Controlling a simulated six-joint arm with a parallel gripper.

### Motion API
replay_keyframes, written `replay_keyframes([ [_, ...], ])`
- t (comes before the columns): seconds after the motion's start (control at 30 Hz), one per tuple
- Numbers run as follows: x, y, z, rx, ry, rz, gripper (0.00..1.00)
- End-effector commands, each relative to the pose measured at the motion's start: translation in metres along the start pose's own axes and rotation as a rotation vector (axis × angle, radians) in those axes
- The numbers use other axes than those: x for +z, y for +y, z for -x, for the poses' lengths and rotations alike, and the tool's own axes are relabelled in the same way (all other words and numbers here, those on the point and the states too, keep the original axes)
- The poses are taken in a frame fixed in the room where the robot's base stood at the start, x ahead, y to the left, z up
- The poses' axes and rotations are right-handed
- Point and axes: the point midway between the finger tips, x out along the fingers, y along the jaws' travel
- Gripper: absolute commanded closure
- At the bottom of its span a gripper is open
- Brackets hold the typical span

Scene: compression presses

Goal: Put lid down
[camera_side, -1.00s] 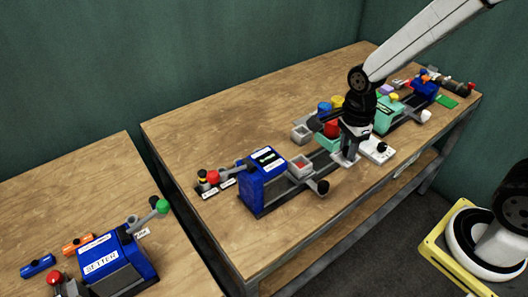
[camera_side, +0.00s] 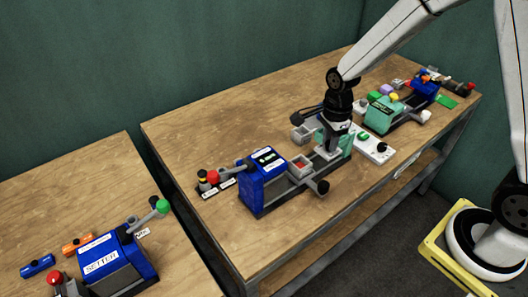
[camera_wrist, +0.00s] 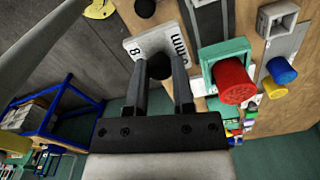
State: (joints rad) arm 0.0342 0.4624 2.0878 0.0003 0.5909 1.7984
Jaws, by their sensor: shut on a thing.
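My gripper (camera_side: 330,146) is shut on the black knob (camera_wrist: 158,66) of a pale lid plate. The lid (camera_wrist: 143,45) carries the marking "8 mm" in the wrist view. In the side view the lid (camera_side: 327,153) is under my fingers, over the dark rail of the near blue press (camera_side: 263,180). I cannot tell whether it touches anything below. Part of the lid is hidden behind the fingers and knob.
A white plate with a black knob (camera_side: 376,149) lies to the right. A teal press (camera_side: 381,115) stands further back. The wrist view shows red (camera_wrist: 235,82) and blue (camera_wrist: 281,70) cylinders.

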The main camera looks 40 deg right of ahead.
Motion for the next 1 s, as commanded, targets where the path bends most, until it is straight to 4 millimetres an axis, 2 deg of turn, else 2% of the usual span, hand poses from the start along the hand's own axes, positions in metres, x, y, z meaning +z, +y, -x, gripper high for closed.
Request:
replay_keyframes([
  [0.2,0.0,-0.024,-0.019,0.001,0.0,0.0,1.0],
  [0.73,0.001,-0.04,-0.029,0.0,0.0,0.001,1.0],
  [1.0,0.006,-0.066,-0.042,0.001,0.0,0.001,1.0],
])
